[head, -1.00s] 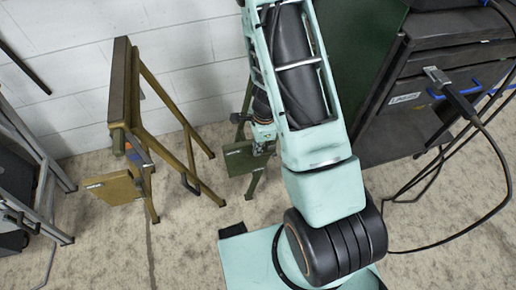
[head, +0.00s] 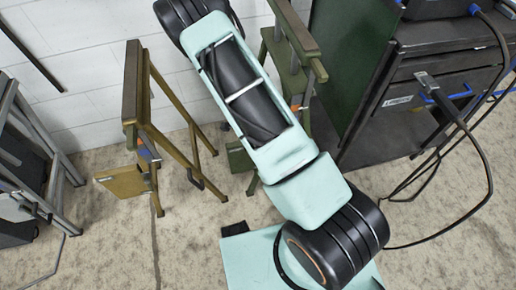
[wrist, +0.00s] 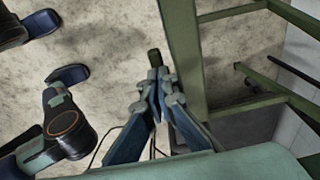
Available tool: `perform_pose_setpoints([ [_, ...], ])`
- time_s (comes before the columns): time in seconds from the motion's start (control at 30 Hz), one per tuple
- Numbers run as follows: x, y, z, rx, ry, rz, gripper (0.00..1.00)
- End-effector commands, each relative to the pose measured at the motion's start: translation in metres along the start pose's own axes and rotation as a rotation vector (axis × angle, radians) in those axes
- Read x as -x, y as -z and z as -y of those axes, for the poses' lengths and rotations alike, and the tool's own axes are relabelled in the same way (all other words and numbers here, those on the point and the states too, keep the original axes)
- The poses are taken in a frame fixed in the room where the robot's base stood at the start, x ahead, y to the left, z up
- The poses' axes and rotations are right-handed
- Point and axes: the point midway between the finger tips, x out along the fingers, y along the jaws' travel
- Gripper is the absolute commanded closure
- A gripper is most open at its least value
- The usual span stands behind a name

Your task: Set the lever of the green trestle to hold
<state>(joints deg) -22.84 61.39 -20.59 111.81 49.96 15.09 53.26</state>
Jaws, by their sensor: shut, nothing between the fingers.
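The green trestle (head: 289,40) stands behind my arm in the head view, left of the dark cabinet. Its top beam and a low green plate (head: 240,156) show; my arm hides much of the rest. A small orange piece (head: 297,102) shows on its near end; I cannot tell whether this is the lever, or its setting. In the wrist view the trestle's green post (wrist: 184,45) and bars are close on the right. My gripper (wrist: 158,82) is shut and empty beside the post. A dark round-ended piece (wrist: 155,58) shows just beyond the fingertips; contact is unclear.
An ochre trestle (head: 132,80) with a hanging plate stands left of my arm. A grey metal frame (head: 40,150) is at the far left. The dark cabinet (head: 440,65) with trailing cables is at the right. Bare floor lies in front.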

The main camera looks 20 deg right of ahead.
Motion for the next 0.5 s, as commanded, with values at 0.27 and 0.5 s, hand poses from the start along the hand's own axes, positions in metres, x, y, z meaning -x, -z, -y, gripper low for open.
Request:
perform_pose_setpoints([
  [0.27, -0.009, -0.003, 0.006, -0.002, -0.001, 0.004, 1.0],
  [0.5, -0.018, -0.007, 0.007, -0.001, -0.001, 0.005, 1.0],
])
